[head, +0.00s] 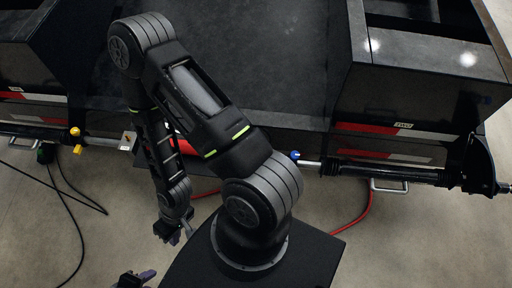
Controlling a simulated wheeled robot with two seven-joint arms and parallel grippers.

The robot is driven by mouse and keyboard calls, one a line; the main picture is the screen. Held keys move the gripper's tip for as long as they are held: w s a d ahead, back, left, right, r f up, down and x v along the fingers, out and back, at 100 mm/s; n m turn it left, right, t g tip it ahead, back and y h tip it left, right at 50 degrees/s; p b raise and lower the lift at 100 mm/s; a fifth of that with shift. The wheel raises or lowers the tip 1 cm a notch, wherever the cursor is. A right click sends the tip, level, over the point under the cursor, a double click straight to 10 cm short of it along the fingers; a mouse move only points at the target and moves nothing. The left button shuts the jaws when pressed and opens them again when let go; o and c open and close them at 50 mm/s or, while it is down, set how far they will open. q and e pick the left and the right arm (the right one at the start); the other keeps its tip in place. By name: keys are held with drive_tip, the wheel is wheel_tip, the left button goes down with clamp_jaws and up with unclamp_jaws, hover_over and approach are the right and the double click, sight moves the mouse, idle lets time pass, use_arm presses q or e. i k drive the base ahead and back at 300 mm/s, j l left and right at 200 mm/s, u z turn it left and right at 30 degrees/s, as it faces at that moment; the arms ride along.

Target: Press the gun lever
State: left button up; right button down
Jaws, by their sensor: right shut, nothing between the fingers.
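I cannot make out for certain which part is the gun lever. A small part with a yellow knob (76,131) sits on the trailer frame at the left. A blue-tipped part (295,156) sits on the frame right of my arm. My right gripper (181,234) hangs below the frame's front edge, left of my arm's base. It is shut and empty, apart from both parts. My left gripper (146,277) shows only in part at the bottom edge; its jaws are unclear.
The black trailer frame (270,60) fills the top, with a raised box (425,100) at the right. A red hose (362,212) and black cables (66,190) lie on the floor. Bare floor (430,240) is free at the lower right.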

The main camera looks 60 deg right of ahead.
sight(178, 133)
drive_tip(key=z, duration=1.7)
